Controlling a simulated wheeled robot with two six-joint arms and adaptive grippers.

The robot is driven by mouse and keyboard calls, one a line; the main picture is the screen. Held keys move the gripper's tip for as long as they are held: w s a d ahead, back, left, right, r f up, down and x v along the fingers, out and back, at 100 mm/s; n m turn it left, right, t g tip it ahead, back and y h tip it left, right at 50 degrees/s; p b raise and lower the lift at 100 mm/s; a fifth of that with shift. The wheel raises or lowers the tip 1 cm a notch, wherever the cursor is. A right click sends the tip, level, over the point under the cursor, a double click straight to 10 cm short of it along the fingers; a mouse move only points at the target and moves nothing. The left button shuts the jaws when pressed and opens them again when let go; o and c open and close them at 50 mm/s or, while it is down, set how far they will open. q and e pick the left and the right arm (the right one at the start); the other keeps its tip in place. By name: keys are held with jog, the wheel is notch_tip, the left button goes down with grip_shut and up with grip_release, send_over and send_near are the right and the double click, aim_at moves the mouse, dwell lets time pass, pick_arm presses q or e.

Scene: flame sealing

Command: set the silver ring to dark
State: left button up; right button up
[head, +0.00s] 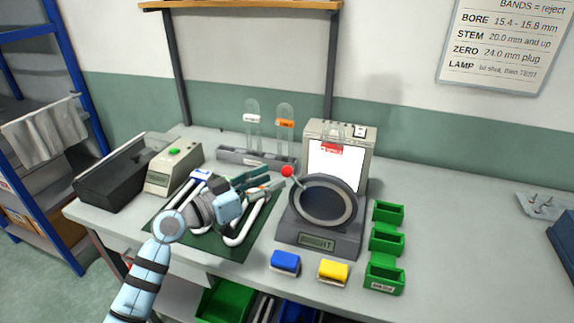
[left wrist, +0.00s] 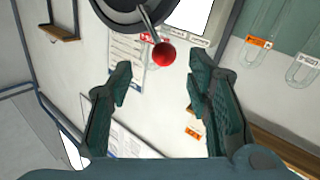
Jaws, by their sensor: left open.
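The silver ring (head: 350,216) sits inside a dark round frame on a grey stand. The stand's small display (head: 318,243) ends in "HT"; its first letters are hard to read. A thin lever with a red ball (head: 287,171) sticks out at the ring's upper left. My left gripper (head: 273,184) is open and empty, just left of the red ball. In the left wrist view the red ball (left wrist: 164,54) shows beyond and between the open fingertips (left wrist: 161,82), with part of the dark round frame (left wrist: 122,12) behind it. My right gripper is not in view.
A lit white screen (head: 335,170) stands behind the ring. A rack (head: 240,158) with glass tubes is behind my left gripper. White bent tubes (head: 245,228) lie on a green mat. Blue (head: 285,262) and yellow (head: 333,271) blocks sit in front, green bins (head: 386,240) at right.

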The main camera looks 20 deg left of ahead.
aim_at(288, 170)
pick_arm(q)
jog(key=x, duration=0.6)
jog(key=shift+w+f, duration=0.2)
jog(key=shift+f, duration=0.05)
jog(key=shift+s+r, duration=0.1)
grip_shut()
